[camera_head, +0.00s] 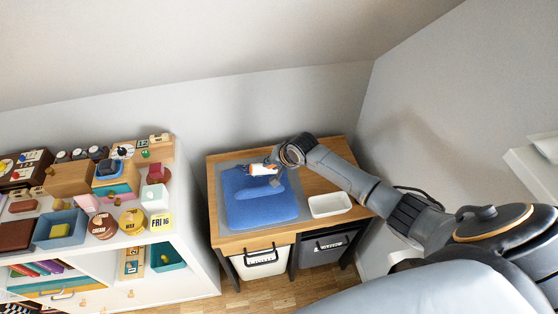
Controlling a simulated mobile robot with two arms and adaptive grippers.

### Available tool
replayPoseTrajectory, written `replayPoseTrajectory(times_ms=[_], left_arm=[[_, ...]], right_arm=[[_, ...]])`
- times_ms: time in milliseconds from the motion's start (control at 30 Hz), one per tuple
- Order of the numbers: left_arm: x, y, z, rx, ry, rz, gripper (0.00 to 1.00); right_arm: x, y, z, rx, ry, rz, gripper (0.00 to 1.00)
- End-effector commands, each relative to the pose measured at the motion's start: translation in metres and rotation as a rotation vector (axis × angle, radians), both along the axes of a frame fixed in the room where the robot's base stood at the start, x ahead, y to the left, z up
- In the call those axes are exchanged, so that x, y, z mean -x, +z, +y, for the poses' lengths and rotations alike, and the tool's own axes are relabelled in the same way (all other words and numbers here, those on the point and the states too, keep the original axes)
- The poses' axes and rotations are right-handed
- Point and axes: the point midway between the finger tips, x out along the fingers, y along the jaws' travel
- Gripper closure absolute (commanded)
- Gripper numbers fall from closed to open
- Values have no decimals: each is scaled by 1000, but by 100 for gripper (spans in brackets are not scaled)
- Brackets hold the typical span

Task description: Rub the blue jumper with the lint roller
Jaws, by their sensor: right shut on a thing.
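The blue jumper (258,210) lies folded on a grey mat (219,205) on the wooden table (315,182). My right arm reaches in from the right, and my right gripper (275,175) is over the jumper's far edge. It is shut on a small white and orange thing, which appears to be the lint roller (261,169). I cannot tell whether the roller touches the cloth. The gripper's fingers are small and partly hidden. My left gripper is not in view.
An empty white tray (330,205) stands right of the mat. A white bin (262,264) and a dark bin (322,249) are under the table. A white shelf (190,250) crowded with toys and boxes stands to the left. Walls close in behind and right.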

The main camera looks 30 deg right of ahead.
Motion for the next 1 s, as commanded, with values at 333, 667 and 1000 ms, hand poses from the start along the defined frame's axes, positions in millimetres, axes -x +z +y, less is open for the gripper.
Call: replayPoseTrajectory(times_ms=[333,667,1000], left_arm=[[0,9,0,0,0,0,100],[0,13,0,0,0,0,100],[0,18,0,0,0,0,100]], right_arm=[[-4,1,20,-4,1,4,100],[-10,2,34,0,0,1,100],[-17,1,59,-1,0,0,100]])
